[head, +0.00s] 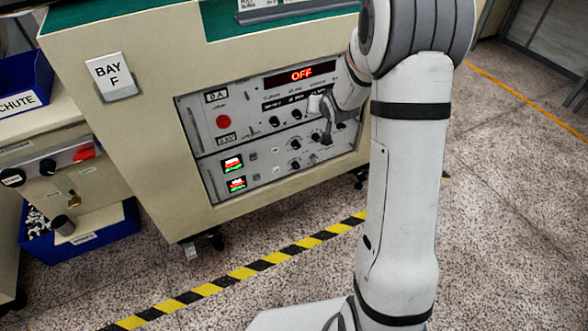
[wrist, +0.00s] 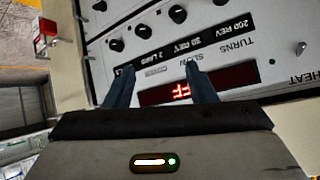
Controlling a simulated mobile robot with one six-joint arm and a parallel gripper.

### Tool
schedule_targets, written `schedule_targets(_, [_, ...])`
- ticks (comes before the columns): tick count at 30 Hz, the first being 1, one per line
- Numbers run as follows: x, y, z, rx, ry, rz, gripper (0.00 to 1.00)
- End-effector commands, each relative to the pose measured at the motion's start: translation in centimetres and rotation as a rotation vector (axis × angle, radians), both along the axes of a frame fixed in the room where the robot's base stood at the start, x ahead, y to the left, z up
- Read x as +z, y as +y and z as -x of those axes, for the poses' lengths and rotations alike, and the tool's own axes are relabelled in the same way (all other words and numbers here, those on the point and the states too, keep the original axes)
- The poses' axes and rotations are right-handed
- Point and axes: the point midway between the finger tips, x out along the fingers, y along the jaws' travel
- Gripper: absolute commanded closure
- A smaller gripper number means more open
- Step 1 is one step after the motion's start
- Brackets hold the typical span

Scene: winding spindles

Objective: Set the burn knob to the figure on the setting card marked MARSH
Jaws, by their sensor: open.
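Several black knobs sit on the grey control panel (head: 207,172), among them an upper-row knob (head: 275,122) and a lower one (head: 295,163). Their small labels are too blurred to tell which is the burn knob. My gripper (head: 322,137) is in front of the panel's right half, hiding part of it. In the wrist view my gripper (wrist: 160,71) is open and empty, its fingers over the label strip by the red display (wrist: 215,83). Three knobs, one of them here (wrist: 143,31), lie beyond the fingertips. No card marked MARSH is legible; a card holder (head: 270,14) is cut off at the top.
A red button (head: 223,121) and two small lit screens are on the panel's left. A BAY F sign (head: 110,73) is on the cabinet. Blue bins (head: 88,232) stand left. A striped floor line (head: 240,272) crosses the open floor in front.

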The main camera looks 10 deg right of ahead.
Motion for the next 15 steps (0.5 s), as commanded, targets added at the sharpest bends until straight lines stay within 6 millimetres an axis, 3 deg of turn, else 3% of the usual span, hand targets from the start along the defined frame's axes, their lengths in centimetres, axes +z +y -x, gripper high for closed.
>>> schedule_targets(1, [-4.9,-0.1,-1.6,0.001,-0.032,-0.023,0.50])
schedule_targets(6, [-14.9,-0.1,-5.9,0.020,-0.181,-0.129,0.50])
schedule_targets(10, [-22.9,0.2,-7.8,0.042,-0.288,-0.230,0.50])
schedule_targets(15, [-32.9,0.9,-8.0,0.076,-0.414,-0.381,0.50])
